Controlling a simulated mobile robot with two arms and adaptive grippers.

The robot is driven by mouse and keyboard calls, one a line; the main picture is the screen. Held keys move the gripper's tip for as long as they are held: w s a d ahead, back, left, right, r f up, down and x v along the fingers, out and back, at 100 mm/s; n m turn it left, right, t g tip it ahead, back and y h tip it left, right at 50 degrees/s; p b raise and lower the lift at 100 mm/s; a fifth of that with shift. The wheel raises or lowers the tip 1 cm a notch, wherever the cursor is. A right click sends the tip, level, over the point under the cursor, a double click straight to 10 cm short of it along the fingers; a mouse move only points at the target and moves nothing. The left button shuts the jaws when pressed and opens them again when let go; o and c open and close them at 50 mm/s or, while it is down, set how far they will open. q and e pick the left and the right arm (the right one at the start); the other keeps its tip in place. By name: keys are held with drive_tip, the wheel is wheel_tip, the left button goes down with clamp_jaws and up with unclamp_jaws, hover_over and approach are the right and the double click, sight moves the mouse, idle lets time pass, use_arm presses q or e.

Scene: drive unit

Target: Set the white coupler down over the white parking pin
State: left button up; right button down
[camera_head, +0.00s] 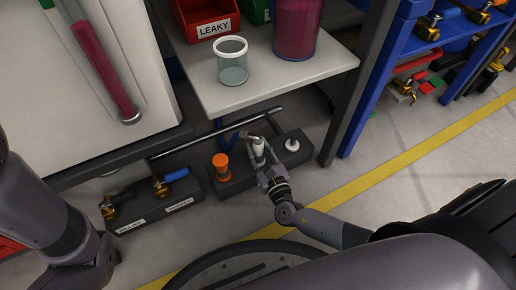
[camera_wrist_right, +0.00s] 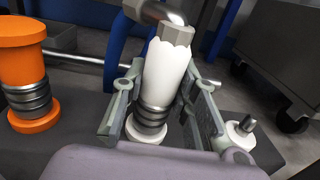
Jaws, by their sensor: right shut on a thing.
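The white coupler (camera_wrist_right: 165,75) has a metal elbow on top and a ringed silver collar below; it also shows in the head view (camera_head: 258,147). My right gripper (camera_head: 266,173) is shut around it, one finger on each side in the wrist view (camera_wrist_right: 160,105). The coupler stands near upright, slightly tilted in the wrist view. A white disc lies under its collar; I cannot tell whether they touch. A white pin with a metal tip (camera_head: 292,145) stands bare on the dark block to the right, also in the wrist view (camera_wrist_right: 240,130). My left gripper is out of view.
An orange coupler (camera_head: 221,167) stands at the left of the dark block (camera_head: 240,178). A block with two brass valves (camera_head: 160,186) is further left. A bench (camera_head: 285,84) with a clear jar (camera_head: 232,62) overhangs behind. A metal pipe (camera_head: 215,133) runs behind the blocks.

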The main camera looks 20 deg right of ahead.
idle(0.4)
drive_tip(key=c, duration=1.2)
unclamp_jaws()
